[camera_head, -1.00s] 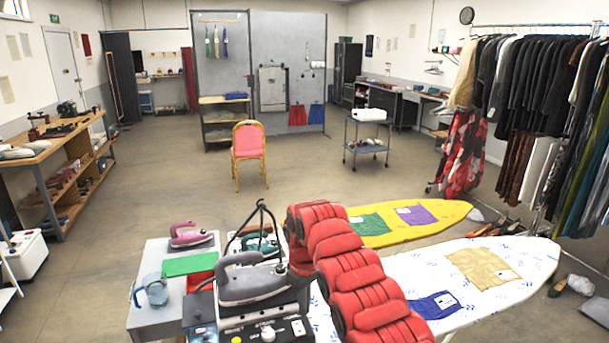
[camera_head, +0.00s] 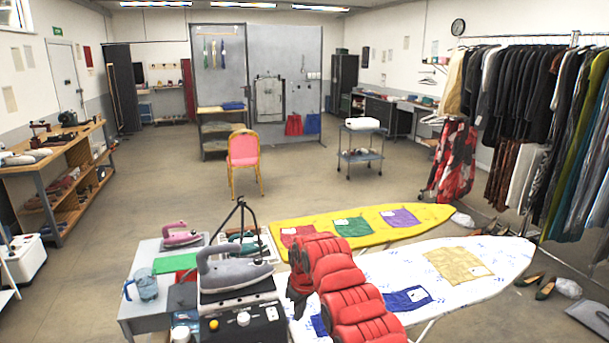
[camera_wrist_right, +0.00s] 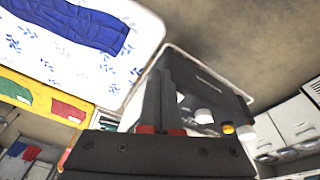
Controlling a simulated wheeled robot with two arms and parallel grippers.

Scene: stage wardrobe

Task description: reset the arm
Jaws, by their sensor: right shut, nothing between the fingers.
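My right arm (camera_head: 345,290), with red padded segments, comes in from the bottom and bends over the near end of the white ironing board (camera_head: 450,297). My right gripper (camera_head: 297,308) is a small dark shape at its left end, beside the steam iron station, partly hidden by the arm. In the right wrist view the dark fingers of the right gripper (camera_wrist_right: 158,85) are together and empty. Behind them in that view is a dark box-like unit with round knobs (camera_wrist_right: 215,100). My left gripper is not in view.
A grey iron (camera_head: 232,272) stands on its station, left of my arm. A jug (camera_head: 145,286) and a pink iron (camera_head: 180,235) are on the grey table. A yellow board (camera_head: 435,211) lies behind the white one. Open floor (camera_head: 180,190) extends beyond, around a pink chair (camera_head: 243,150).

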